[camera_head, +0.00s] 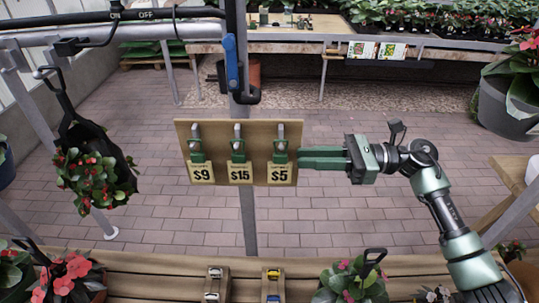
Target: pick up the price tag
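A wooden board (229,130) hangs at the middle with three price tags in a row, each under a green clip on a peg. The tags read $9 (201,173), $15 (240,174) and $5 (280,174). My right gripper (301,159) comes in from the right, its green fingers pointing left and lying close together. The fingertips are beside the board's right edge, close to the $5 tag and its clip. Whether they touch or are fully shut is unclear. All three tags are on the board. My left gripper is not in view.
A black hanging pot with a red-flowered plant (92,178) is at the left. A grey post (250,222) stands behind the board. A slatted wooden bench (150,270) with potted flowers runs along the front. A large potted plant (500,108) is at the right.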

